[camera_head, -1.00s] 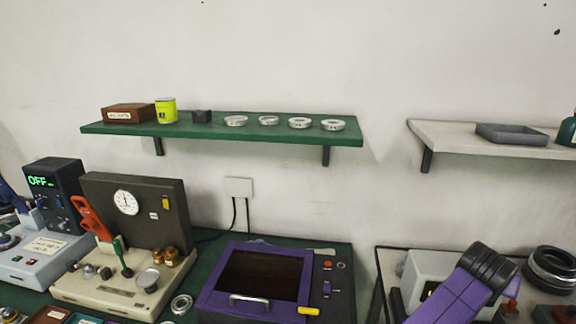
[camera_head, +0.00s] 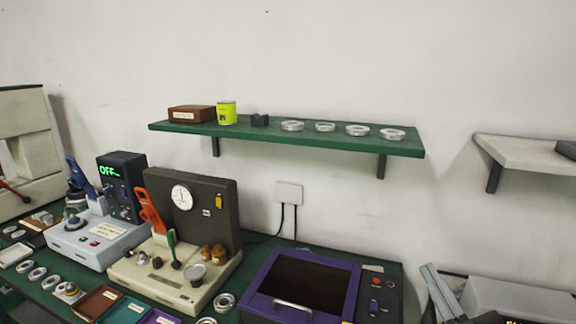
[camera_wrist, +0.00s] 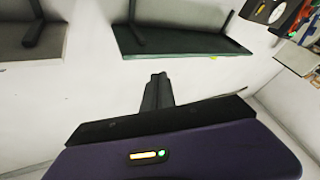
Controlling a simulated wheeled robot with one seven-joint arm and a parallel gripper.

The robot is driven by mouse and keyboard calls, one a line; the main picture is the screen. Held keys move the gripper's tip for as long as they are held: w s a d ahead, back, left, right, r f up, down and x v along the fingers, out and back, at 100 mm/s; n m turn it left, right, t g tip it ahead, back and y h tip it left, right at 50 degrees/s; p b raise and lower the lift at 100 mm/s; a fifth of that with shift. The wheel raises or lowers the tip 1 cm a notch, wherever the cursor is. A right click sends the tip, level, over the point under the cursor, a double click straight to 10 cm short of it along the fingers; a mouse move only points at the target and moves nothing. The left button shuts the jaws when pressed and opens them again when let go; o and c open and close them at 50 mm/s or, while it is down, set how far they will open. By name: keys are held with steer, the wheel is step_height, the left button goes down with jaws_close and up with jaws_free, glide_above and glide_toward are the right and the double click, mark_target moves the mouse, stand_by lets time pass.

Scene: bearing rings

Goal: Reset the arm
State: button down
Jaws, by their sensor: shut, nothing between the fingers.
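The task names only my arm. My gripper (camera_wrist: 158,82) shows in the wrist view, with its two dark fingers together and nothing between them. It points at bare white wall below the green shelf (camera_wrist: 195,42) and touches nothing that I can see. The purple wrist body (camera_wrist: 215,155) fills the bottom of that view. In the head view, I cannot make out the gripper for certain.
The green wall shelf (camera_head: 290,138) holds a brown box (camera_head: 192,113), a yellow-green can (camera_head: 227,113) and several rings. A pale shelf (camera_head: 520,155) is at right. Below stand a gauge machine (camera_head: 190,215), a purple-framed box (camera_head: 262,290) and a blue-grey device (camera_head: 95,240).

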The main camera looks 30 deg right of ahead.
steer(key=s+a+f+m+g+y+b, duration=0.1)
steer(key=s+a+f+g+y, duration=0.4)
steer(key=s+a+f, duration=1.3)
steer(key=s+a+y+b, duration=0.1)
steer(key=s+a+y, duration=0.1)
steer(key=s+a, duration=0.1)
steer(key=shift+a+f+y, duration=0.4)
steer(key=shift+a, duration=0.45)
